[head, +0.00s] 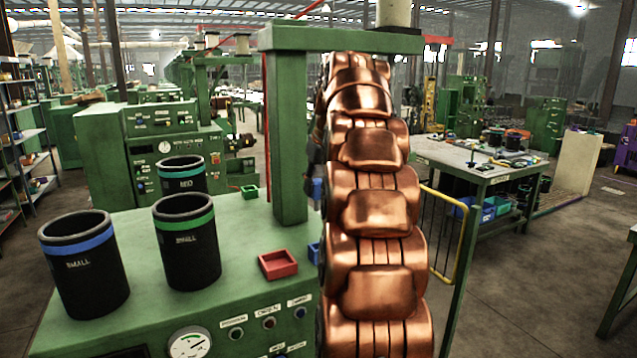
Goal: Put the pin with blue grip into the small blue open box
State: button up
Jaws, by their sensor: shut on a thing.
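My copper-coloured arm (372,215) stands in front of the green workbench and hides much of its right side. Part of my dark gripper (314,153) shows at the arm's left edge, beside the green post. Just below it a bit of blue shows, which looks like the grip of the pin (317,188), held in the shut gripper above the bench. The fingertips and the rest of the pin are hidden. A small blue open box (314,253) sits on the bench top, right of the red box, mostly hidden behind my arm.
On the bench stand a red open box (278,265), a small green box (250,192) and black cups with a blue band (83,265), a green band (187,245) and a teal band (181,175). A green post (289,140) rises close beside my arm.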

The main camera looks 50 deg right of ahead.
jog(key=shift+s+f+b, duration=0.1)
jog(key=shift+f+b, duration=3.65)
jog(key=shift+f, duration=2.6)
jog(key=o, duration=1.2)
jog(key=shift+o, duration=0.2)
jog(key=shift+r, duration=0.1)
jog(key=d+v, duration=0.1)
jog(key=v, duration=0.6)
jog(key=shift+a+r, duration=0.2)
jog(key=shift+a, duration=0.35)
jog(key=shift+a, duration=0.15)
